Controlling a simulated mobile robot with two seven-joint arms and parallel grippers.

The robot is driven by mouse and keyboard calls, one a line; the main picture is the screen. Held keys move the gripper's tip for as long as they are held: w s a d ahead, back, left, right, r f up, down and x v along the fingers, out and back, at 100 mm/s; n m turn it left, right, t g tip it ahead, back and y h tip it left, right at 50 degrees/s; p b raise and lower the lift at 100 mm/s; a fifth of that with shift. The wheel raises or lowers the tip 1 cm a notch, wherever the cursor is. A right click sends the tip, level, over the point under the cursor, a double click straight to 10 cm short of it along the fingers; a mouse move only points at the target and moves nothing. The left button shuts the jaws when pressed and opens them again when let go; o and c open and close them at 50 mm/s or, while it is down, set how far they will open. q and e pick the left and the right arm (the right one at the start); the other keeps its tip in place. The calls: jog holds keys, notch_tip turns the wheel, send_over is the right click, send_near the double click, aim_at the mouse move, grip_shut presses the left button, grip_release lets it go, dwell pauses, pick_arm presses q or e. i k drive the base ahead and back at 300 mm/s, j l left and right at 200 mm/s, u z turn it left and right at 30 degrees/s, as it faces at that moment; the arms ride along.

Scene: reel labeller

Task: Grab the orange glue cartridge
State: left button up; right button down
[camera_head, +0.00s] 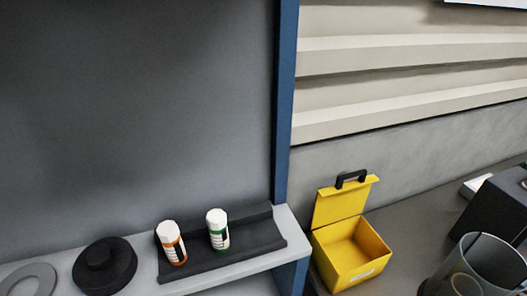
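The orange glue cartridge (172,243) is a white-topped cylinder with an orange band and a dark label. It stands, leaning slightly, in a black tray (262,236) on a grey shelf. A similar cartridge with a green band (218,230) stands to its right in the same tray, a small gap apart. Neither of my grippers is in view.
Left of the tray are a black round knobbed part (104,266) and a grey ring (30,280) on the shelf (293,236). A blue post (284,110) rises behind the shelf's right end. An open, empty yellow box (350,254) and a clear container (480,268) stand to the right.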

aim_at(168, 233)
jog(key=l+u, duration=0.3)
jog(key=u, duration=0.15)
jog(key=l+u, duration=0.7)
jog(key=u, duration=0.25)
jog(key=k+l+u, duration=0.1)
jog(key=l+u, duration=0.2)
jog(key=u, duration=0.2)
jog(key=k+l+u, duration=0.15)
jog(key=u, duration=0.3)
jog(key=l, duration=0.15)
